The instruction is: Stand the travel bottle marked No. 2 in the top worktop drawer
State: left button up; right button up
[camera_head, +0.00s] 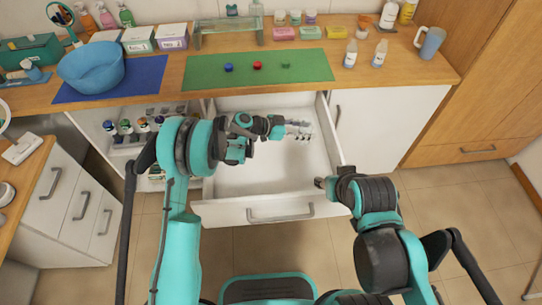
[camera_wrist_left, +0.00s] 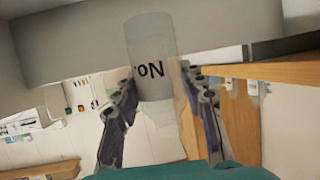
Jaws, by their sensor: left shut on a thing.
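The travel bottle (camera_wrist_left: 152,62) is a clear, pale cylinder with dark lettering reading "No"; its number is not visible. My left gripper (camera_wrist_left: 160,112) has its fingers on either side of the bottle and is shut on it. In the head view my left gripper (camera_head: 298,130) reaches over the open top worktop drawer (camera_head: 262,172), near its right back part. The drawer is white, pulled out, and its visible floor is bare. Whether the bottle touches the floor I cannot tell. My right gripper (camera_head: 322,183) is by the drawer's front right corner; its fingers are too small to read.
Two small bottles (camera_head: 350,53) (camera_head: 380,53) and a blue mug (camera_head: 429,42) stand on the worktop's right. A green mat (camera_head: 210,74) with small balls lies behind the drawer. A blue bowl (camera_head: 91,66) is at the left. An open shelf holds bottles left of the drawer.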

pick_arm(q)
jog(key=s+d+r+m+g, duration=0.1)
jog(key=s+d+m+g, duration=0.3)
jog(key=d, duration=0.2)
jog(key=shift+g, duration=0.4)
jog(key=s+a+f+b, duration=0.2)
jog(key=f, duration=0.1)
jog(key=s+a+f+b, duration=0.2)
jog(key=s+a+f, duration=0.1)
jog(key=f, duration=0.1)
jog(key=s+a+f+b, duration=0.2)
jog(key=s+f, duration=0.1)
jog(key=shift+s+a+f+b, duration=0.1)
jog(key=shift+a+f+b, duration=0.3)
jog(key=shift+r, duration=0.1)
jog(key=o, duration=1.2)
